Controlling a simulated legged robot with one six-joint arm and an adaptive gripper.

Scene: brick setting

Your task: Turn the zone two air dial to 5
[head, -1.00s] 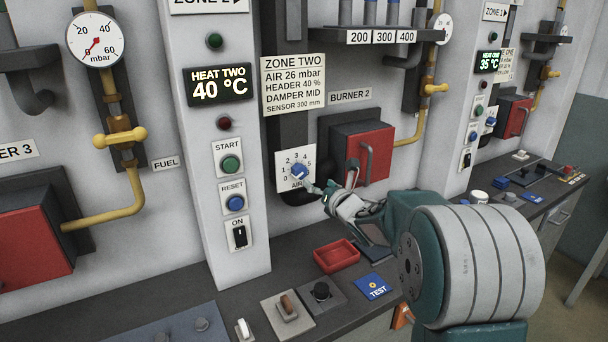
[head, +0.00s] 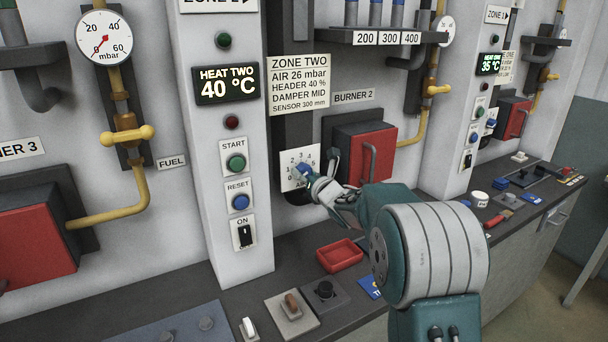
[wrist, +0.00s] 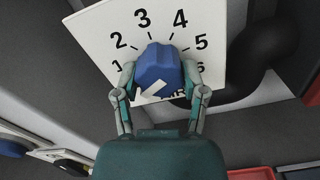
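In the wrist view a white arrow on the knob points down and left, toward the low end of the scale. My gripper (wrist: 158,72) has one finger on each side of the knob, with little or no gap; whether both fingers press on it cannot be told. The 0 mark is hidden and the 1 partly covered by the left finger. In the head view my gripper (head: 315,182) reaches the knob from the lower right, covering part of the dial plate (head: 288,183).
The red burner 2 box (head: 372,155) with its handle stands just right of the dial. START (head: 236,163) and RESET (head: 240,202) buttons are on the pillar at left. A red tray (head: 340,256) lies on the bench below. A zone two label (head: 299,85) hangs above.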

